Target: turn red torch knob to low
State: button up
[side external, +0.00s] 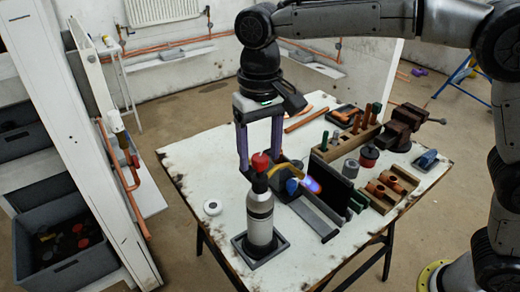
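The torch (260,215) is a silver-grey bottle standing upright in a dark square base near the front of the white table. Its red knob (261,162) is on top, and a yellow curved tube (288,166) reaches to the right. The red knob shows between the fingertips, with visible gaps at the sides. I cannot tell the knob's setting or the exact depth between fingers and knob.
A dark upright plate (337,188) stands right of the flame. A wooden rack (345,143), a dark vise (405,125) and a block with copper fittings (387,188) are farther right. A white round disc (212,208) lies left of the torch. The table's left part is mostly clear.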

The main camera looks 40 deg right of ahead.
grip_shut()
dwell(0.3)
jog(key=m, duration=0.6)
jog(key=shift+m, duration=0.3)
jog(key=m, duration=0.3)
jog(key=shift+m, duration=2)
jog(key=shift+o, duration=0.6)
grip_release()
